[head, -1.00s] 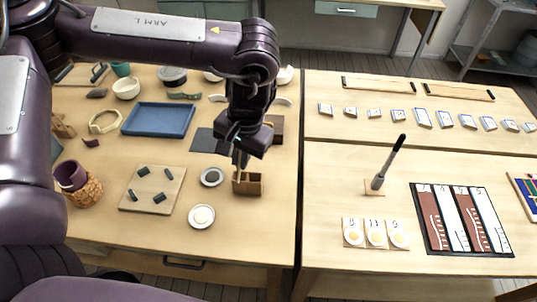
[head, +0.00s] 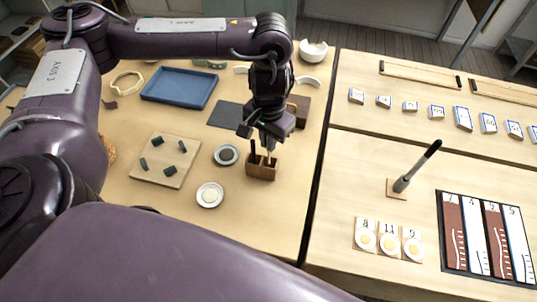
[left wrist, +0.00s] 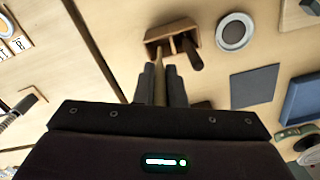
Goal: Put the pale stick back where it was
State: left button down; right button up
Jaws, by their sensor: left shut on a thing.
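My left gripper (head: 269,143) points down over a small wooden holder (head: 263,172). It is shut on the pale stick (head: 270,157), which also shows between the two fingers in the left wrist view (left wrist: 159,82). The stick's lower end is at the holder's right slot in the head view; I cannot tell how deep it sits. A dark stick (head: 253,151) stands in the other slot, just left of the fingers; it also shows in the left wrist view (left wrist: 192,54). My right gripper is not in view.
Two small dishes (head: 226,154) (head: 210,195) stand left of the holder. A wooden board (head: 165,172) with dark pieces lies farther left. A dark mat (head: 226,114) and a blue tray (head: 180,87) lie behind. A pen on a stand (head: 402,184) is on the right table.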

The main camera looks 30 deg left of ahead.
pick_arm(q)
jog(key=shift+f, duration=0.9)
notch_tip(320, 180, down, 3)
jog(key=shift+s+f+b, duration=0.1)
jog(key=shift+f+b, duration=0.1)
jog(key=shift+b, duration=0.55)
jog(key=shift+f, duration=0.2)
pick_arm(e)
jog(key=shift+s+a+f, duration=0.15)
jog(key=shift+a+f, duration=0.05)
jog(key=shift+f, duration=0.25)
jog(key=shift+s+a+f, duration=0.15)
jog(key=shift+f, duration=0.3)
pick_arm(q)
jog(key=c, duration=1.8)
grip_release()
jog(key=shift+f, duration=0.1)
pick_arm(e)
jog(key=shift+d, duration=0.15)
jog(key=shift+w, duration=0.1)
